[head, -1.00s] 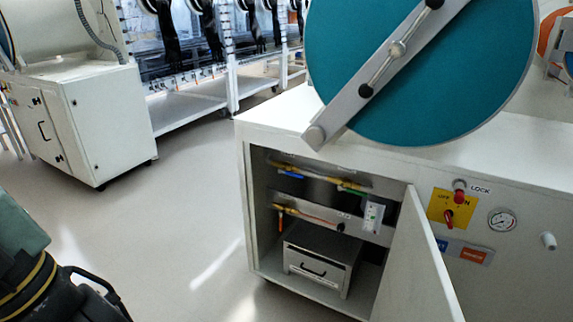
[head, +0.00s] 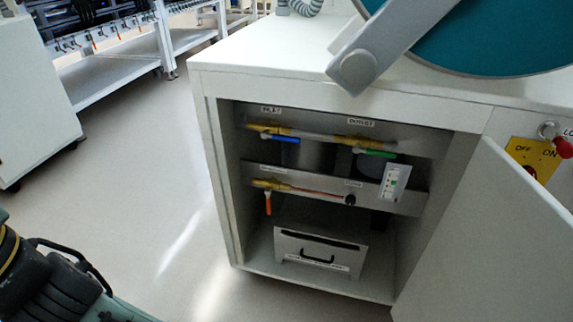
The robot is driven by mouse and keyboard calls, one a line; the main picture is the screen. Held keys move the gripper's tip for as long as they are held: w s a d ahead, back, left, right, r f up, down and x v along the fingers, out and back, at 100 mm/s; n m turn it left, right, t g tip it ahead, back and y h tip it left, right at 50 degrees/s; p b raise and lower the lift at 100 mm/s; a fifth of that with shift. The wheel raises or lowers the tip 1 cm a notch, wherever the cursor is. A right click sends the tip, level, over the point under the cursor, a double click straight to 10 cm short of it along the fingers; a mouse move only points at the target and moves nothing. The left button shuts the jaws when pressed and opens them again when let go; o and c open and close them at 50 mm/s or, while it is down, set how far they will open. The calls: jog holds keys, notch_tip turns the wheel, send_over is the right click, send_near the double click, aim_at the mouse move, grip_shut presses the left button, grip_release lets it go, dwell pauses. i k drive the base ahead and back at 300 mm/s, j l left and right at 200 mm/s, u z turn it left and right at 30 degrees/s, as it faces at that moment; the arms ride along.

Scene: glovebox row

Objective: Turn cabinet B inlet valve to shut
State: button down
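The open cabinet (head: 222,190) stands in the middle of the head view. On its upper panel, at the left under a label that seems to read INLET (head: 271,110), is a brass valve (head: 266,129) with a blue lever (head: 285,138). The lever lies roughly along the pipe. To its right, under an OUTLET label (head: 361,122), a green lever (head: 380,153) also lies roughly along its pipe. An orange lever (head: 268,203) hangs down from the lower panel's valve. No letter B is readable. Part of my arm shows at lower left; my gripper is out of view.
The cabinet door (head: 495,235) stands open at the right, leaving the front clear. A drawer box (head: 318,250) sits inside at the bottom. A switch with a yellow plate (head: 530,158) is at far right. Floor (head: 150,200) is free at left.

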aim_at(264, 135)
jog(key=i+j, duration=0.1)
jog(key=k+j+z, duration=0.15)
jog(key=j, duration=0.2)
jog(key=k+j+z, duration=0.2)
jog(key=j, duration=0.15)
jog(key=k+j+z, duration=0.15)
jog(key=j, duration=0.2)
jog(key=i, duration=0.05)
